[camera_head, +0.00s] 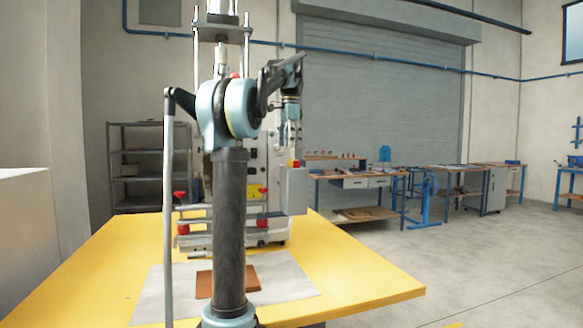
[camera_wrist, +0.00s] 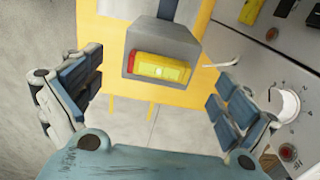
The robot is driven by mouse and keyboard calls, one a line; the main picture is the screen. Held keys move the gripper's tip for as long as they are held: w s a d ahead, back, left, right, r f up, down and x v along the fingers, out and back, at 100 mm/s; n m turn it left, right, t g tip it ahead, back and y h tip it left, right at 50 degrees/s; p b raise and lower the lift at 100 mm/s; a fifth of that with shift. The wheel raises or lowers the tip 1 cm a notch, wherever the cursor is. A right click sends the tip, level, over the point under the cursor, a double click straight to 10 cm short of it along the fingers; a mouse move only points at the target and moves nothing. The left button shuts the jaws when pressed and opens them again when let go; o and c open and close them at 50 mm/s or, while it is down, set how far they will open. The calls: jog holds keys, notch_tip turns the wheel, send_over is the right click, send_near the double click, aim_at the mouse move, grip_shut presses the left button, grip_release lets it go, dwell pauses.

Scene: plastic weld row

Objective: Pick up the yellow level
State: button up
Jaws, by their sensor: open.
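The yellow level (camera_wrist: 160,68) shows in the wrist view as a short yellow bar with a red end at the left, lying in the opening of a grey holder (camera_wrist: 163,38). Most of its body is hidden inside. In the head view the grey holder (camera_head: 293,192) hangs at the right side of the machine, with a small red and yellow bit of the level (camera_head: 294,163) at its top. My gripper (camera_wrist: 155,98) is open and empty, its fingers wide apart on both sides of the holder. In the head view my gripper (camera_head: 289,132) is above the holder.
The machine (camera_head: 256,165) with knobs and a dial (camera_wrist: 286,104) stands close to the right finger in the wrist view. The yellow table (camera_head: 375,285) bears a pale mat (camera_head: 290,280) and a brown plate (camera_head: 268,277). Workbenches (camera_head: 350,176) stand far behind.

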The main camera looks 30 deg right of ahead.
aim_at(293, 163)
jog(key=shift+w+d+f, duration=0.1)
jog(key=shift+f, duration=1.3)
jog(key=shift+w+d+f, duration=0.1)
jog(key=shift+f, duration=1.3)
jog(key=c, duration=1.2)
jog(key=shift+c, duration=0.2)
